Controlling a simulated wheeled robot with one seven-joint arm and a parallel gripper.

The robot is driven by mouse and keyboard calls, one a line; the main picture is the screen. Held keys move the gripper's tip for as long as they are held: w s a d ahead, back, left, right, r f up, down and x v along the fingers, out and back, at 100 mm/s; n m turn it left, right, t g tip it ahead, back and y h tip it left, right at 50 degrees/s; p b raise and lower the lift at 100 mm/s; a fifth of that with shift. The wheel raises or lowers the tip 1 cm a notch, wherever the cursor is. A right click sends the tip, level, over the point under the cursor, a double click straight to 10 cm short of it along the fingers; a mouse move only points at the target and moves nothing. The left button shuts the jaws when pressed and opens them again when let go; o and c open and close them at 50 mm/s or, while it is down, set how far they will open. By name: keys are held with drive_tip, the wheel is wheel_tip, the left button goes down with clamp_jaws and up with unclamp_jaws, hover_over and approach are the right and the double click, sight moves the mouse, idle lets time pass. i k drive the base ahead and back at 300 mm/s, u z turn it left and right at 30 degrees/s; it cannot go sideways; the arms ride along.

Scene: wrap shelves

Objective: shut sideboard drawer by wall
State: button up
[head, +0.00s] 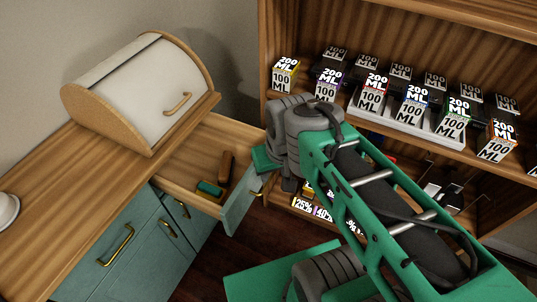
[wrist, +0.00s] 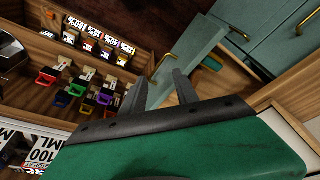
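The sideboard (head: 60,185) has a wooden top and teal fronts. Its drawer by the wall is pulled out, with the teal drawer front (head: 240,206) standing well clear of the cabinet. The drawer front also shows in the wrist view (wrist: 196,48). A brown object (head: 226,168) and a green object (head: 209,188) lie inside the drawer. My gripper (wrist: 161,75) is beside the drawer front's outer side, its two fingers apart with nothing between them. I cannot tell whether it touches the front. In the head view my arm hides the fingertips and part of the drawer's far end.
A white and wood bread box (head: 150,85) stands on the sideboard top. A wooden shelf unit (head: 400,30) with several labelled boxes stands close on the right, leaving a narrow gap beside the open drawer. Other teal fronts with brass handles (head: 117,246) are shut. Dark floor shows below.

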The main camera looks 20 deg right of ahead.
sight(197, 159)
drive_tip(key=i, duration=0.3)
drive_tip(key=z, duration=1.35)
drive_tip(key=k, duration=1.15)
drive_tip(key=u, duration=1.6)
drive_tip(key=i, duration=0.5)
